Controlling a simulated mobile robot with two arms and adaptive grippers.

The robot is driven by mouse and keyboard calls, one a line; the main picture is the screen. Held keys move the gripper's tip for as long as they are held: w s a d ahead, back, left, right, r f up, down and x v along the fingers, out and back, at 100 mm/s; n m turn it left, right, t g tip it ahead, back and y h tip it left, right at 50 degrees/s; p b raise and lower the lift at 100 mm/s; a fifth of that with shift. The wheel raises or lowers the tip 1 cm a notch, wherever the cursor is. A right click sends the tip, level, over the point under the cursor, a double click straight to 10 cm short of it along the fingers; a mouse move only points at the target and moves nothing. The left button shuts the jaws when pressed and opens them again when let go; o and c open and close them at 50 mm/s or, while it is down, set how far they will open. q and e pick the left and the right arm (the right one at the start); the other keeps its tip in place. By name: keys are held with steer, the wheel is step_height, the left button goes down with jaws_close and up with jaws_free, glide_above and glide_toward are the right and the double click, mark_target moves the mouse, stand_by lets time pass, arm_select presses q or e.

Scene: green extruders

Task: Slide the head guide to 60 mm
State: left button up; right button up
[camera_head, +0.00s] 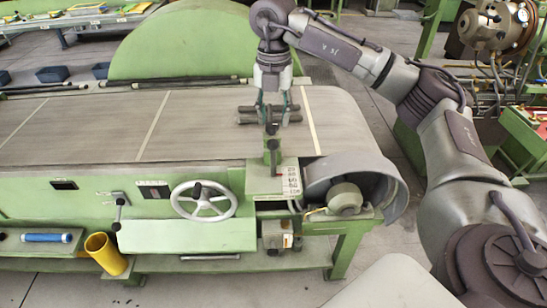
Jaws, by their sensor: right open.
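The head guide appears to be the small green upright slide (271,158) with a dark knob, on the front edge of the machine table. Dark horizontal bars (247,119) sit behind its top, at the right part of the table. A white scale plate (292,181) with dark marks lies just right of the slide, and a small red pointer shows beside it. The marks are too small to read. My right gripper (273,112) points down from above with its fingers apart, around or just in front of the bars; I cannot tell if they touch. My left gripper is out of view.
A spoked handwheel (203,201) and a small lever (118,210) stick out of the green front. A grey drum guard (350,175) with a motor stands right of the scale. A yellow cup (105,254) stands low at left. The table surface left of my gripper is clear.

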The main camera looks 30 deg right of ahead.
mark_target(273, 157)
step_height(273, 157, down, 14)
steer(key=p, duration=0.2)
steer(key=shift+a+r+p, duration=0.1)
steer(key=shift+p, duration=0.25)
jaws_close()
